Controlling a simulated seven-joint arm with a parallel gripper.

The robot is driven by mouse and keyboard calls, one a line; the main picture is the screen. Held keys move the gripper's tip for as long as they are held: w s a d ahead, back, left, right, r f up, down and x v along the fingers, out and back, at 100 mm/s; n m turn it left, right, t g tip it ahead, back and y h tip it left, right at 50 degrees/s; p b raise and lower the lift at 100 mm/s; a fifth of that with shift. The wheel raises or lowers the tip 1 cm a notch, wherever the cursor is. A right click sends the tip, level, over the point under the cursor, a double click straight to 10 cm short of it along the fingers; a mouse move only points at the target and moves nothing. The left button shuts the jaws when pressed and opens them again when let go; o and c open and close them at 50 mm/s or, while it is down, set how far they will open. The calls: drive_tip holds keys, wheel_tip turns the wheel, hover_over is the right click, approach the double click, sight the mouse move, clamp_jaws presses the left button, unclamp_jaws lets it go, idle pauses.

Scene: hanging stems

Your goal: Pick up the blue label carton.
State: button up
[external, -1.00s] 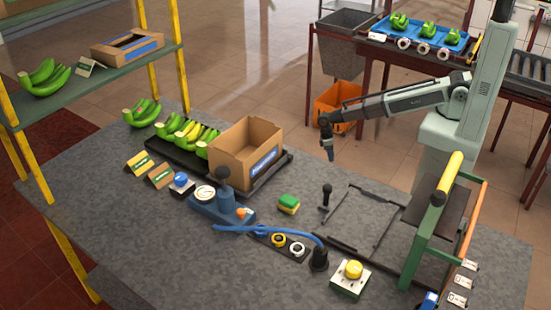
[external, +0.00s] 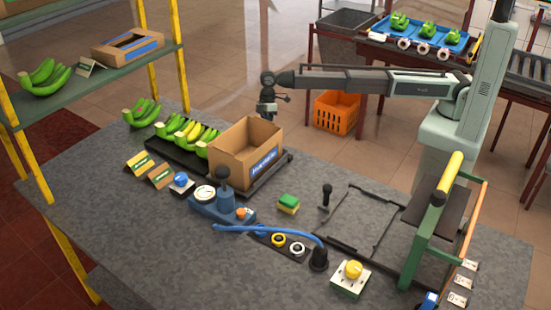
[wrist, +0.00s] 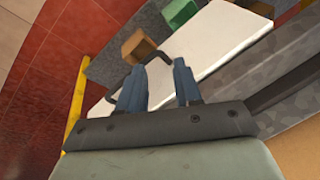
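An open brown carton (external: 232,165) with a blue label (external: 265,160) stands on a dark tray at the back middle of the table in the external view. Another, flatter brown carton (external: 110,52) with a blue strip lies on the upper left shelf. My gripper (external: 267,110) is above the back edge of the table carton and appears apart from it. In the wrist view my gripper (wrist: 157,68) has its two blue-grey fingers spread with nothing between them. A tan surface at the wrist view's lower right may be the carton; I cannot tell.
Bananas (external: 190,132) lie on the dark tray (external: 165,152) left of the carton. A green frame (external: 420,240) stands at right. Bare table lies at front left.

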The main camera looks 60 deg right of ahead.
drive_tip(key=s+a+r+n+y, duration=0.1)
drive_tip(key=s+a+r+n, duration=0.1)
drive_tip(key=a+r, duration=0.75)
drive_tip(key=s+a+r+n, duration=0.1)
drive_tip(key=s+a+r, duration=0.35)
drive_tip(key=r, duration=0.75)
drive_tip(key=n+t, duration=0.1)
drive_tip(key=n, duration=0.2)
approach(263, 151)
wheel_tip(263, 151, up, 4)
drive_tip(key=shift+s+d+f+h, duration=0.1)
drive_tip(key=shift+s+f+h, duration=0.05)
drive_tip(key=shift+f+h, duration=0.35)
drive_tip(key=x, duration=1.3)
drive_tip(key=shift+w+r, duration=0.1)
drive_tip(key=shift+w, duration=0.2)
drive_tip(key=shift+c, duration=0.5)
clamp_jaws()
